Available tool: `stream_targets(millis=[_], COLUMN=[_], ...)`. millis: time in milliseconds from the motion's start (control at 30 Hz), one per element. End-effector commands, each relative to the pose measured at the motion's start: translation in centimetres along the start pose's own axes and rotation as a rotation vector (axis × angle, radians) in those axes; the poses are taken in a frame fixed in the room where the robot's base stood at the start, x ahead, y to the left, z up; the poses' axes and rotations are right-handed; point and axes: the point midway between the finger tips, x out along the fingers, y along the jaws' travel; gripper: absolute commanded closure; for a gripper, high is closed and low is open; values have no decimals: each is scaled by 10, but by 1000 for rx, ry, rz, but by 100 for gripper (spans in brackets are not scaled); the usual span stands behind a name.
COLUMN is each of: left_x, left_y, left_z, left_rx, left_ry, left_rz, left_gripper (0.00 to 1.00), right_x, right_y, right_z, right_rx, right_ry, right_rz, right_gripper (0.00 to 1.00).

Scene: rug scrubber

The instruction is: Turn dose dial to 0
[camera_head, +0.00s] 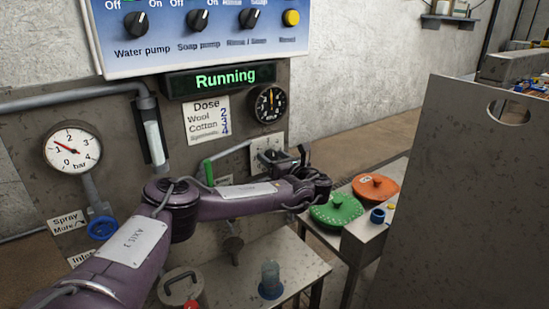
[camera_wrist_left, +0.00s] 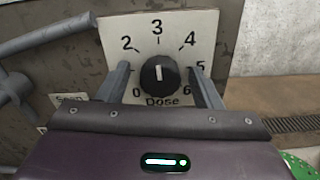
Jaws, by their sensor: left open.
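The dose dial (camera_wrist_left: 160,75) is a round black knob on a white plate (camera_wrist_left: 190,30) marked 0 to 6. Its white pointer line is upright, towards the 3. My left gripper (camera_wrist_left: 162,88) is open, with one grey finger on each side of the knob and a visible gap to it. In the head view my left gripper (camera_head: 290,160) is in front of the dial's white plate (camera_head: 262,145), and the knob is hidden there. My right gripper is not in view.
A display reading "Running" (camera_head: 221,79), a dose card (camera_head: 206,119) and a round black gauge (camera_head: 270,104) are above the dial. A pressure gauge (camera_head: 72,147) is at left. Green (camera_head: 336,210) and orange (camera_head: 376,187) round lids lie right of my gripper.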

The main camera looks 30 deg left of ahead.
Motion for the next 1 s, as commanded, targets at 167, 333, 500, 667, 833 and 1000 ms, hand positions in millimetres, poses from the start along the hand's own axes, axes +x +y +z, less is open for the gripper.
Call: stream_targets(millis=[167, 333, 500, 667, 833, 1000], left_x=[0, 0, -1, -1, -1, -1], left_y=[0, 0, 0, 0, 0, 0], left_z=[0, 0, 0, 0, -1, -1], left_rx=[0, -1, -2, -25, -96, -220], left_ry=[0, 0, 0, 0, 0, 0], left_rz=[-1, -1, -1, -1, -1, -2], left_gripper=[54, 76, 85, 85, 85, 85], right_x=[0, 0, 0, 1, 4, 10], right_y=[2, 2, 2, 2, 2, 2], right_z=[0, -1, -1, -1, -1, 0], right_rx=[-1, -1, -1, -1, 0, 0], right_ry=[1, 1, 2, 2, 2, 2], right_rz=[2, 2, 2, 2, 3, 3], right_gripper=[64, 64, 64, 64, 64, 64])
